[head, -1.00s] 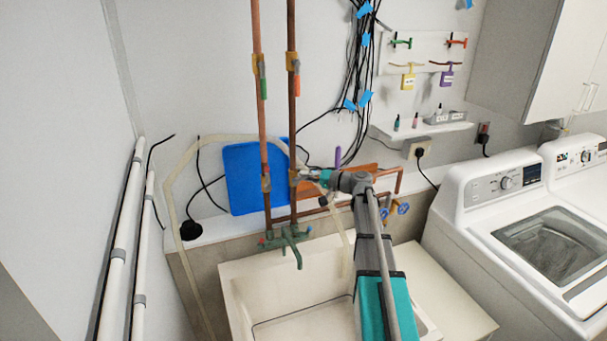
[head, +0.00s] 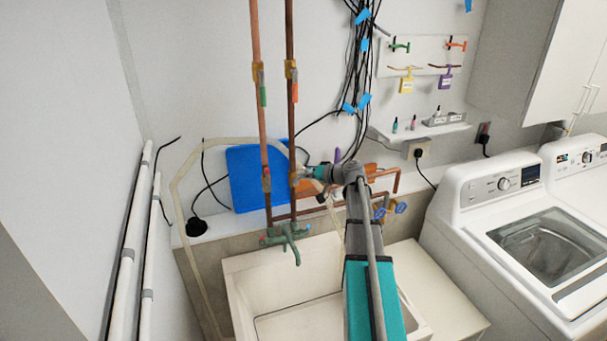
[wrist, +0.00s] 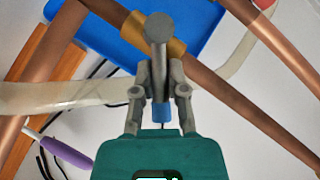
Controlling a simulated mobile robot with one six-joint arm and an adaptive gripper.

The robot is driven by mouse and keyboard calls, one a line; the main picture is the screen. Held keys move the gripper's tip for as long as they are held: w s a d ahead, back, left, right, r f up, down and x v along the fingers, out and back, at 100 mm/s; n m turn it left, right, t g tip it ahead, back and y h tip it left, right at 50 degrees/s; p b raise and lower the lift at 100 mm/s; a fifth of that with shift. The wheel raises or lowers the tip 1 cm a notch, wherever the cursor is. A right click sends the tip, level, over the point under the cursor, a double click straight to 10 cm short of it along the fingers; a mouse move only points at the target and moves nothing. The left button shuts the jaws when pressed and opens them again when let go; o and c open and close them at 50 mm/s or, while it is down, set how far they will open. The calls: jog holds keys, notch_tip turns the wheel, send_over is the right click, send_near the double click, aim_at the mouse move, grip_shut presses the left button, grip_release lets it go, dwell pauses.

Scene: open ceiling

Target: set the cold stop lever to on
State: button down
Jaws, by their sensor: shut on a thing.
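In the wrist view, a stop lever with a blue end sleeve (wrist: 161,112) and a round grey head sits at a brass valve body (wrist: 170,46) on a copper pipe. My gripper (wrist: 160,82) is shut on this lever, one finger on each side. In the head view, my gripper (head: 318,173) is at the lower valve of the right copper pipe (head: 292,130); the lever is mostly hidden there. I cannot tell the lever's exact angle to the pipe.
Higher valves carry green (head: 263,95) and orange (head: 295,92) levers. A green tap (head: 287,238) is below, over the sink (head: 245,270). A blue board (head: 243,165) and pale hose are close behind.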

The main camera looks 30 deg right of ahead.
jog(key=shift+a, duration=0.2)
jog(key=c, duration=0.7)
grip_release()
jog(key=shift+w+a+f, duration=0.1)
jog(key=shift+f, duration=0.05)
jog(key=shift+o, duration=0.2)
jog(key=shift+d, duration=0.2)
jog(key=c, duration=0.4)
jog(key=shift+s+a+f+b, duration=0.1)
jog(key=shift+s+f+b, duration=0.15)
jog(key=shift+b, duration=0.25)
grip_shut()
jog(key=s+d+f+m+t+h+b, duration=0.1)
jog(key=s+d+f+m+t+b, duration=0.2)
jog(key=m+b, duration=0.7)
jog(key=s+d+f+m+t+h+b, duration=0.2)
jog(key=s+f+m+t+b, duration=0.3)
jog(key=m+b, duration=0.5)
jog(key=s+d+t+b, duration=0.1)
jog(key=s+t, duration=0.1)
jog(key=s, duration=0.1)
jog(key=shift+s+d+b, duration=0.3)
jog(key=shift+s+d, duration=0.05)
jog(key=shift+d, duration=0.05)
